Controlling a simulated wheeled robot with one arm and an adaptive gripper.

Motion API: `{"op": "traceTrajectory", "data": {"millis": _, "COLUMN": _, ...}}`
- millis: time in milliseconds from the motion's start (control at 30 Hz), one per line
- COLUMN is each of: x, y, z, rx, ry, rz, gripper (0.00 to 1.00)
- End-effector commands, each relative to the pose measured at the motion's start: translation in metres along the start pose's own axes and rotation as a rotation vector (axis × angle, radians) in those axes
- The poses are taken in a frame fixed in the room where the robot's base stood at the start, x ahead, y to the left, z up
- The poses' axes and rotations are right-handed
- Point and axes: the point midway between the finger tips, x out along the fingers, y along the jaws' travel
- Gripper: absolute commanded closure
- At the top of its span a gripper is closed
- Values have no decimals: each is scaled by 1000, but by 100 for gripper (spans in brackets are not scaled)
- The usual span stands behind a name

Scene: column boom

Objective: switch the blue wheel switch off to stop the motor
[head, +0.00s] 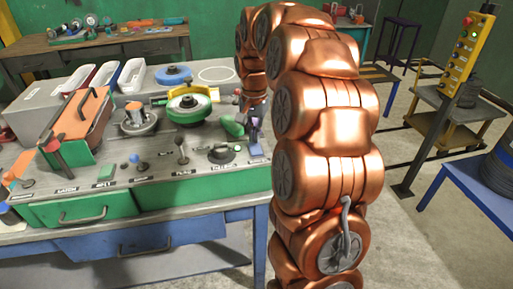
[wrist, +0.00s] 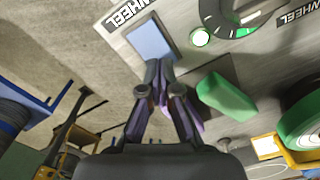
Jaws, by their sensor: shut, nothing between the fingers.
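The blue wheel switch (wrist: 151,42) is a flat blue rectangular plate beside a WHEEL label in the wrist view. In the head view it is a small blue-violet patch (head: 256,150) at the panel's right end. My gripper (wrist: 159,72) is shut and empty, its dark fingertips at the lower edge of the blue plate; I cannot tell whether they touch it. In the head view my gripper (head: 253,125) is small and partly hidden by my copper arm. A round green light (wrist: 199,38) beside the switch is lit. The green wheel (head: 188,108) sits under a yellow guard.
A green block (wrist: 225,97) lies right of my fingers. A blue bench (head: 470,190) and a yellow control box (head: 467,48) stand at right, with open floor between.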

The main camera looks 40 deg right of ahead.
Motion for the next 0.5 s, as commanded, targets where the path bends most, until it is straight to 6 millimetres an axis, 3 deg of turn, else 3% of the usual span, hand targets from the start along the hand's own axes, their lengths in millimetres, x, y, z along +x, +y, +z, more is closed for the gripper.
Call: {"op": "traceTrajectory", "data": {"millis": 500, "x": 7, "y": 0, "z": 0, "rx": 0, "ry": 0, "rz": 0, "gripper": 100}}
